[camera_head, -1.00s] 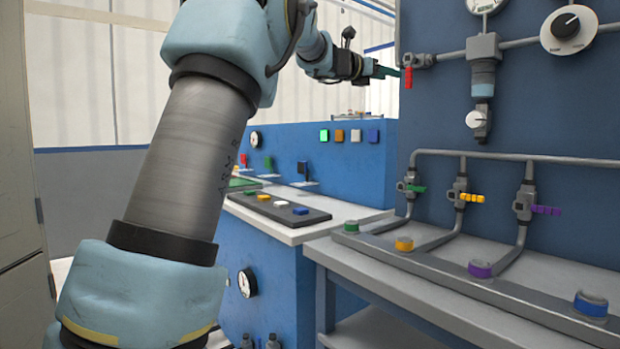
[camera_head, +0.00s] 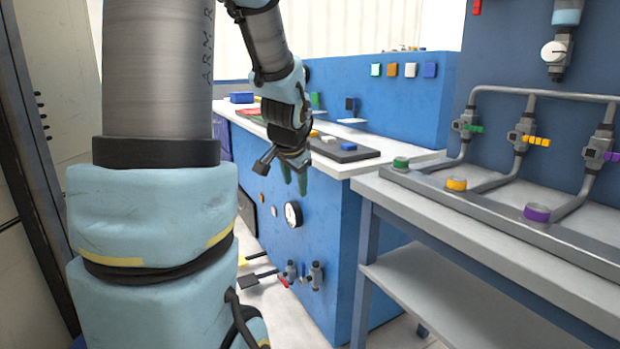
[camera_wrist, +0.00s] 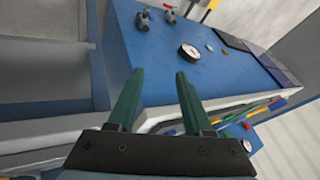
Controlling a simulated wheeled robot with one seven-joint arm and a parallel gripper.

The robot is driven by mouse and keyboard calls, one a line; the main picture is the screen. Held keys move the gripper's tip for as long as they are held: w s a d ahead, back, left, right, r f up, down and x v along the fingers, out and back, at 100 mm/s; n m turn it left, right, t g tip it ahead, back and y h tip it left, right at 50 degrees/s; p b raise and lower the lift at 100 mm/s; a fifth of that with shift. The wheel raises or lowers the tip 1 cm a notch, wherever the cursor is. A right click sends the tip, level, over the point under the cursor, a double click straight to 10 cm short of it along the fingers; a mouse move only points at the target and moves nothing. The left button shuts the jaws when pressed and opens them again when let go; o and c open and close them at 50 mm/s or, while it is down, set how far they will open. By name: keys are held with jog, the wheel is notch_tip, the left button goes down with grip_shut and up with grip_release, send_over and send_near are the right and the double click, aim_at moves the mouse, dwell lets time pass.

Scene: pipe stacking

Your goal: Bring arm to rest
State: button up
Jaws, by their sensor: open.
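My arm (camera_head: 160,75) stands large at the left of the head view, its forearm hanging down beyond it. My gripper (camera_head: 295,185) points downward in front of the blue cabinet (camera_head: 345,235), near its white top's edge. In the wrist view my gripper (camera_wrist: 158,75) shows two green fingers spread apart with nothing between them. The blue cabinet front lies beyond the fingertips.
A gauge (camera_head: 293,214) and valves (camera_head: 315,275) are on the cabinet front. A grey bench (camera_head: 400,205) with green, yellow and purple caps and pipe valves stands to the right. A tall grey cabinet (camera_head: 60,90) is at far left. Floor shows between.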

jog(key=s+a+f+n+g, duration=0.2)
jog(key=s+f+n+g, duration=0.15)
jog(key=s, duration=0.55)
jog(key=s+a+f+n+g, duration=0.1)
jog(key=s+f+n+g, duration=0.1)
jog(key=s+f+n, duration=0.5)
notch_tip(320, 180, up, 22)
jog(key=s+m+p, duration=0.1)
jog(key=m+p, duration=0.1)
jog(key=p, duration=1.8)
jog(key=shift+r+m, duration=0.15)
jog(key=shift+m, duration=0.2)
jog(key=shift+s, duration=0.1)
